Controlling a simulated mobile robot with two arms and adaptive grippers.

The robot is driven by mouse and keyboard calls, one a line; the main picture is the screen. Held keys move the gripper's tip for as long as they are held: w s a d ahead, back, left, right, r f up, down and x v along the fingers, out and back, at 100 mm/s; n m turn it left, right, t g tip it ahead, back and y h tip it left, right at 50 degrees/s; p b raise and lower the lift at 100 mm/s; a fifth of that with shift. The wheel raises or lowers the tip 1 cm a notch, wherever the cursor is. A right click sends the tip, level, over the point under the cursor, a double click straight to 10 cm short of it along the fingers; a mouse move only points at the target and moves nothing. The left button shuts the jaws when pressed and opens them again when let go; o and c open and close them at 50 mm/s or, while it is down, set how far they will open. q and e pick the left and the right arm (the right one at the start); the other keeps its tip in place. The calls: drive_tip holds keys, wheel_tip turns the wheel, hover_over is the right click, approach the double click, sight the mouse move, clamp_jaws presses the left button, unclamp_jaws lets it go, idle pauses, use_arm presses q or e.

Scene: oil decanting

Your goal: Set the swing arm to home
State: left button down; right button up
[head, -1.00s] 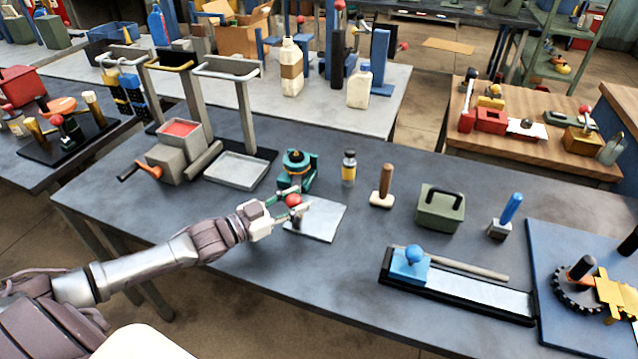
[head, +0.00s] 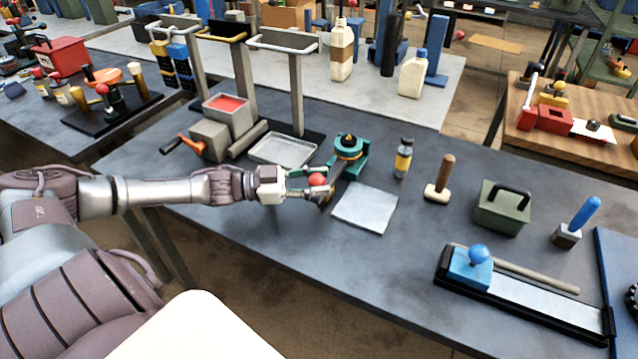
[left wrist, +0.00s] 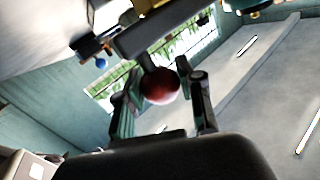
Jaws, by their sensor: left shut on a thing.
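The swing arm has a teal base with a black and orange pivot (head: 347,149). Its dark arm reaches toward the front left and carries a red ball knob (head: 317,179). My left gripper (head: 312,186) is shut on the red knob, left of a flat grey plate (head: 366,208). In the left wrist view the red knob (left wrist: 160,87) lies between the two fingers, with its stem rising to a dark bar (left wrist: 165,32). The gripper hides part of the arm near the knob. My right gripper is not in view.
A metal tray (head: 283,164) and a crank machine with a red-filled box (head: 226,107) stand behind and left. A yellow-banded bottle (head: 403,160), a mallet (head: 440,180) and a green box (head: 502,207) stand to the right. The table front is clear.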

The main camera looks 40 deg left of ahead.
use_arm(q)
drive_tip(key=c, duration=0.7)
unclamp_jaws()
drive_tip(key=shift+a, duration=0.15)
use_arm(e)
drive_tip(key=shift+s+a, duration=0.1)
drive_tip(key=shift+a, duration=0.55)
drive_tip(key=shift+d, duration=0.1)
use_arm(q)
drive_tip(key=v, duration=1.2)
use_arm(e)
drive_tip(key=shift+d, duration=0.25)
use_arm(q)
drive_tip(key=shift+s, duration=0.1)
